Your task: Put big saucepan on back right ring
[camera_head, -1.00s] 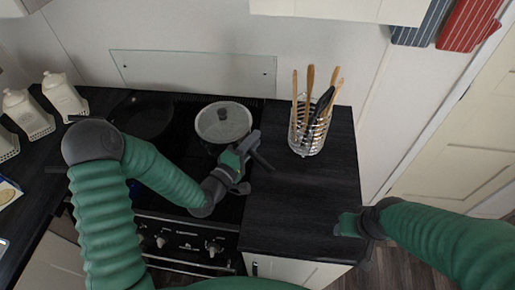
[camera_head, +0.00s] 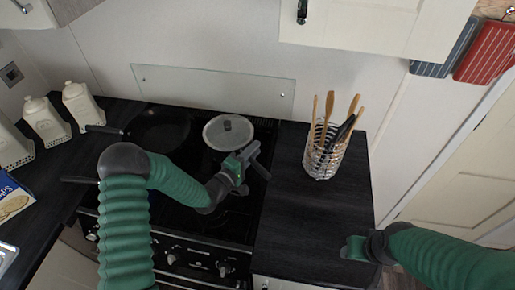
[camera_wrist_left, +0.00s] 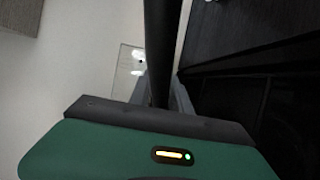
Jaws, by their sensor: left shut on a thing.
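The big saucepan (camera_head: 222,140), with a glass lid and dark knob, is at the back right of the black hob (camera_head: 192,180). It looks level; I cannot tell whether it rests on the ring or hangs just above it, and the ring under it is hidden. My left gripper (camera_head: 247,162) is at the pan's front right, shut on its dark handle. The handle (camera_wrist_left: 160,50) also runs between the fingers in the left wrist view. My right gripper (camera_head: 350,250) is over the right counter's front, away from the pan; its jaw state is unclear.
A dark frying pan (camera_head: 160,130) sits at the back left of the hob. A utensil basket (camera_head: 325,155) stands on the right counter (camera_head: 300,215), which is otherwise clear. A glass splashback (camera_head: 212,90) is behind the hob. Cream canisters (camera_head: 82,105) stand at left.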

